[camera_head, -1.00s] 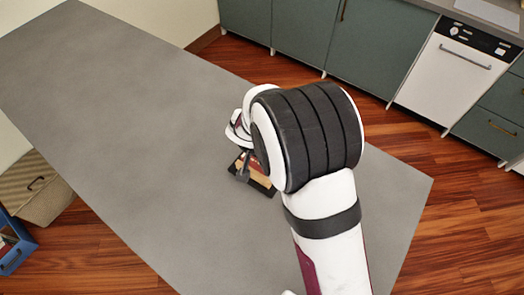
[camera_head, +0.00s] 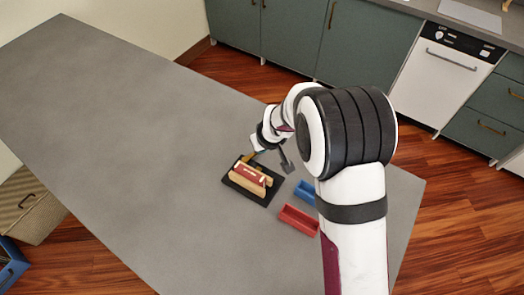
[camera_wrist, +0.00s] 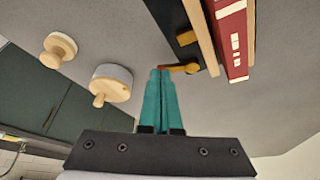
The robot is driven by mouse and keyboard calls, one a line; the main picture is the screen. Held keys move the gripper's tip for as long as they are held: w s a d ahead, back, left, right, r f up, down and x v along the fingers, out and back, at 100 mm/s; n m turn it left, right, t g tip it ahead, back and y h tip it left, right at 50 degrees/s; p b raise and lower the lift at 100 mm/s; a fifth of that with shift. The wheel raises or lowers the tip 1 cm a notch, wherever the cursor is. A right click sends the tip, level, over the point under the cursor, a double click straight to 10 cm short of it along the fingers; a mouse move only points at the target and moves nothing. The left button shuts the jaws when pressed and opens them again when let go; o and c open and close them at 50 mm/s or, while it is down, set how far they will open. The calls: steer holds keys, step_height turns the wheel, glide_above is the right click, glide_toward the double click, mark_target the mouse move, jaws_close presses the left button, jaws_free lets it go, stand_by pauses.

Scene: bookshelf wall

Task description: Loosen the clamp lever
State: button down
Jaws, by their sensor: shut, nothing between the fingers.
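The clamp is a black base plate (camera_head: 238,182) on the grey table, with pale wooden bars (camera_head: 246,184) and a red piece with white marks (camera_head: 250,172) between them. In the wrist view the red piece (camera_wrist: 232,38) and a wooden bar (camera_wrist: 203,38) show at upper right. The yellow-orange clamp lever (camera_wrist: 190,68) sticks out from the black plate (camera_wrist: 183,40) towards my fingertips. My gripper (camera_wrist: 160,72) has teal fingers, shut and empty, with the tips beside the lever's free end. I cannot tell whether they touch.
A blue tray (camera_head: 305,189) and a red tray (camera_head: 299,219) lie right of the clamp, near my arm. The wrist view shows a wooden knob (camera_wrist: 60,46) and a grey round piece with a wooden peg (camera_wrist: 111,82). The table's left side (camera_head: 110,120) is clear.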

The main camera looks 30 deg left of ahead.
steer(key=shift+w+a, duration=0.4)
steer(key=shift+a, duration=0.05)
steer(key=shift+w+a, duration=0.1)
stand_by(0.6)
steer(key=w+v, duration=0.1)
steer(key=v, duration=0.9)
steer(key=shift+d, duration=0.25)
